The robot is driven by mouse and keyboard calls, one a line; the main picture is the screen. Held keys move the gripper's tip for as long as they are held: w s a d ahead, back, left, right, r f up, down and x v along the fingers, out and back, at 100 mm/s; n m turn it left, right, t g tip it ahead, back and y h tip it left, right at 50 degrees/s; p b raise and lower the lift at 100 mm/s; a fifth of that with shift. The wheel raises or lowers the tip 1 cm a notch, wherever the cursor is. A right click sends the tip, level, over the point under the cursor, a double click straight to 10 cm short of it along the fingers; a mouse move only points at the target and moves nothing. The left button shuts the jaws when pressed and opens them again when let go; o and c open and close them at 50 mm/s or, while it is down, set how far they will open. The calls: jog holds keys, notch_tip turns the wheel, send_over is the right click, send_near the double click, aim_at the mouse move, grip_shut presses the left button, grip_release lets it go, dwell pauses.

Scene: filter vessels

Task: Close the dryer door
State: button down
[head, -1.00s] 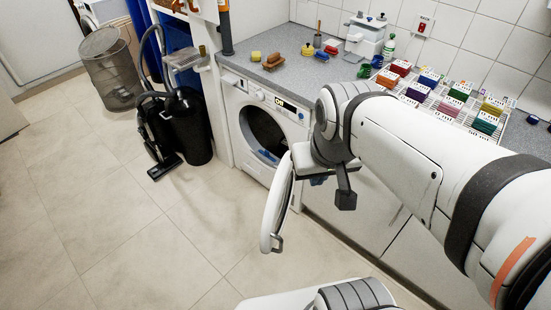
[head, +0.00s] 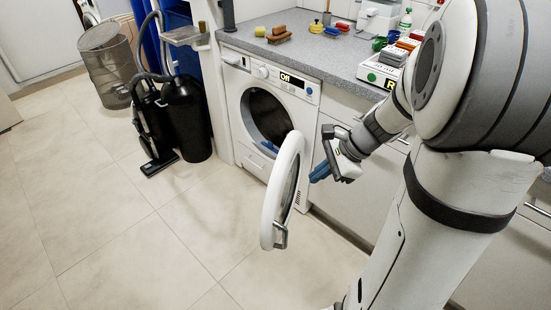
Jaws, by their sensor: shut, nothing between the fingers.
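The white dryer (head: 240,88) stands under the grey counter, its small display reading "Off". Its round door (head: 268,207) is swung wide open toward the camera, hinged at the right of the opening, with a metal latch handle (head: 280,236) on its free edge. The dark drum opening (head: 268,118) shows, with something blue at its lower edge. My gripper (head: 318,174) has blue fingertips and is shut and empty. In the picture it is just right of the door, near its hinge side; I see no contact with the door.
A black vacuum cleaner (head: 188,125) and a mesh bin (head: 104,65) stand at the left. Cabinets (head: 335,190) lie right of the dryer, behind my arm. Brushes and small colored items lie on the counter (head: 335,55). The tiled floor (head: 130,235) in front is clear.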

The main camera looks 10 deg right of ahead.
jog(key=w+d+f+m+t+y+b, duration=0.1)
jog(key=w+d+f+m+b, duration=0.15)
jog(key=f, duration=0.35)
jog(key=w+d+f+m+t+b, duration=0.1)
jog(key=w+d+f+m+b, duration=0.15)
jog(key=f+m, duration=0.2)
jog(key=b, duration=0.4)
send_near(281, 196)
notch_tip(281, 196, down, 4)
jog(key=a, duration=0.2)
jog(key=shift+w+a, duration=0.75)
jog(key=shift+a, duration=0.05)
jog(key=shift+w, duration=0.1)
